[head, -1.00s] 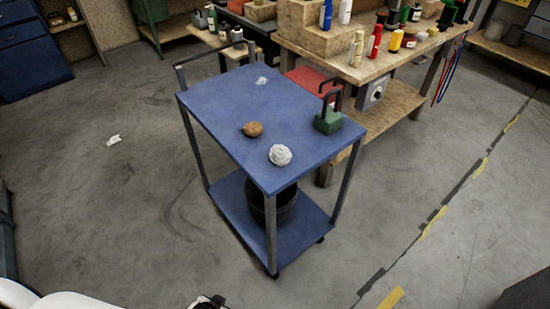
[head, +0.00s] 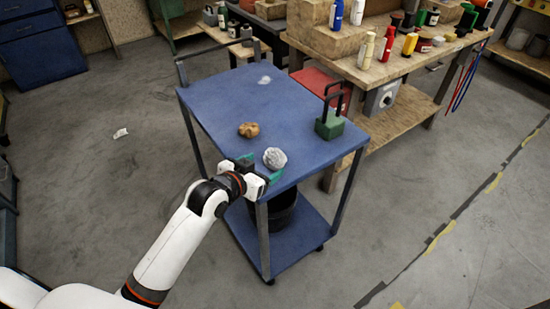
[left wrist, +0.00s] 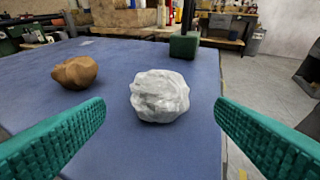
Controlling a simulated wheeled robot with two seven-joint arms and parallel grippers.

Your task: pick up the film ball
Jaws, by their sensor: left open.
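The film ball (head: 275,158) is a crumpled whitish-grey ball on the blue cart top, close to its near corner. In the left wrist view the film ball (left wrist: 159,96) sits ahead, between the lines of my two green fingers and beyond their tips. My left gripper (head: 263,170) is at the cart's near edge, just short of the ball. It also shows in the left wrist view (left wrist: 160,118), open and empty, its fingers wide apart. My right gripper is not in view.
A brown lump (head: 248,130) lies left of the ball on the cart top (head: 220,100). A green block with a black handle (head: 328,124) stands at the right edge. A small whitish scrap (head: 265,80) lies farther back. A cluttered workbench (head: 400,70) stands behind.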

